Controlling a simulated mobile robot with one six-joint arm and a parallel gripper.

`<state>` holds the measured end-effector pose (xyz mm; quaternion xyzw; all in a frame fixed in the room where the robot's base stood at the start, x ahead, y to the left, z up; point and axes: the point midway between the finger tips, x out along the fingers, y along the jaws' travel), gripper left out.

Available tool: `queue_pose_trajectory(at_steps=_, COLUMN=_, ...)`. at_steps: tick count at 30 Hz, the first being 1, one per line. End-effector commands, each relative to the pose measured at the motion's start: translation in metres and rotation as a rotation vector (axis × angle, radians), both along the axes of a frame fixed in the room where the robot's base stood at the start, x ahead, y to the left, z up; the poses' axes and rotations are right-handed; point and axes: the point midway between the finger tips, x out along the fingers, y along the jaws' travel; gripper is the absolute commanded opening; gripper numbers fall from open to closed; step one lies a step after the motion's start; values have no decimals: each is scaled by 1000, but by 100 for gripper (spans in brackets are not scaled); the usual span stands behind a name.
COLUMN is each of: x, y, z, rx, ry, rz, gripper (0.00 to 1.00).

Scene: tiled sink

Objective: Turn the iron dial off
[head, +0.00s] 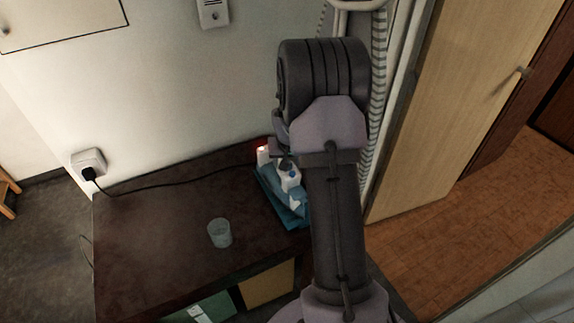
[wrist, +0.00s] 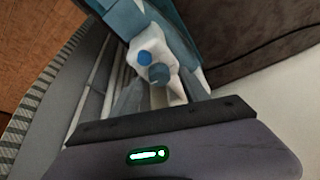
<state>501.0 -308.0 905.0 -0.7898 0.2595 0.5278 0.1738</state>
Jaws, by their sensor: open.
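The iron (head: 289,178), white and blue, is at the right end of the dark table, with its cord running left. It also shows in the wrist view (wrist: 172,92). There, a grey-blue round knob (wrist: 158,73), which looks like the dial, sits beside a brighter blue button (wrist: 144,58). My gripper (wrist: 160,85) is open, with its fingers on either side of the iron's white end and the knob between them. I cannot tell whether the fingers touch it. In the head view my arm hides part of the iron and most of the gripper.
A clear glass (head: 220,233) stands on the dark table (head: 150,225), left of the iron. The cord reaches a wall plug (head: 89,172). A striped hose (head: 378,75) hangs by the wall behind my arm. A wooden door (head: 450,110) is at right.

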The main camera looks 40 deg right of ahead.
Motion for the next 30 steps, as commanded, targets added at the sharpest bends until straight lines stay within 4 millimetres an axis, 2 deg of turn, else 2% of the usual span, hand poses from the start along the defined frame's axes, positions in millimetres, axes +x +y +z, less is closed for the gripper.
queue_pose_trajectory(at_steps=3, x=2, y=-1, z=-6, rx=1, ry=1, rz=0, gripper=53)
queue_pose_trajectory(at_steps=11, x=2, y=-1, z=-6, rx=0, ry=0, rz=1, gripper=51)
queue_pose_trajectory(at_steps=18, x=2, y=-1, z=-6, rx=0, ry=0, rz=1, gripper=4)
queue_pose_trajectory(at_steps=19, x=2, y=-1, z=-6, rx=0, ry=0, rz=1, gripper=0)
queue_pose_trajectory(at_steps=30, x=2, y=-2, z=-6, rx=0, ry=0, rz=59, gripper=0)
